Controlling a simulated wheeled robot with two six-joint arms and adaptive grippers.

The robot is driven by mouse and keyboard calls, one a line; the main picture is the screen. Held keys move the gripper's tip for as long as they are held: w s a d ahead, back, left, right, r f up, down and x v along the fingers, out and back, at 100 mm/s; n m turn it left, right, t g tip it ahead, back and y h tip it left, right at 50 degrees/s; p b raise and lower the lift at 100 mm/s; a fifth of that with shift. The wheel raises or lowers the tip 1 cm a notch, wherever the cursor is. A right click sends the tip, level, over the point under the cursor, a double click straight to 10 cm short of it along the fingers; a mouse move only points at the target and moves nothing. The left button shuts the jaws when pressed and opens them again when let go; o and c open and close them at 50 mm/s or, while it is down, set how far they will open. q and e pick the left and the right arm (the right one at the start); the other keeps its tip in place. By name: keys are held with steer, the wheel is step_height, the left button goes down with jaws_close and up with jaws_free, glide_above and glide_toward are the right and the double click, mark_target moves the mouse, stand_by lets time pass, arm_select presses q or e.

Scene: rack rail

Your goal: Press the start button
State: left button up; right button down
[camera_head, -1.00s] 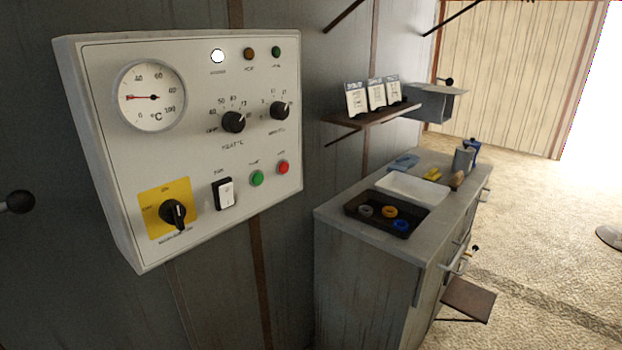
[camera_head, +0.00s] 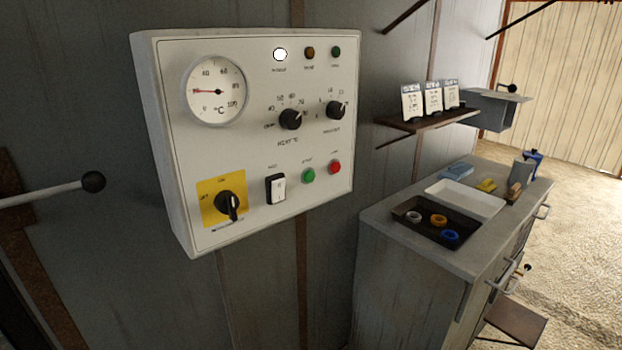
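A white control panel (camera_head: 257,225) hangs on the grey wall. Its green button (camera_head: 308,175), taken as the start button from its blurred label, sits in the lower right part, left of a red button (camera_head: 335,167). A white rocker switch (camera_head: 276,189) in a black frame is left of the green button. A black rotary switch (camera_head: 230,204) sits on a yellow plate at lower left. The top left lamp (camera_head: 280,54) glows white. A dial gauge (camera_head: 215,90) and two black knobs (camera_head: 291,119) are above. Neither gripper shows.
A grey cabinet (camera_head: 384,242) stands right of the panel. A dark tray (camera_head: 405,206) with coloured rings and a white tray (camera_head: 466,205) lie on it. A shelf (camera_head: 403,125) with cards projects above it. A ball-ended rod (camera_head: 60,189) juts in from the left. Open floor is at far right.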

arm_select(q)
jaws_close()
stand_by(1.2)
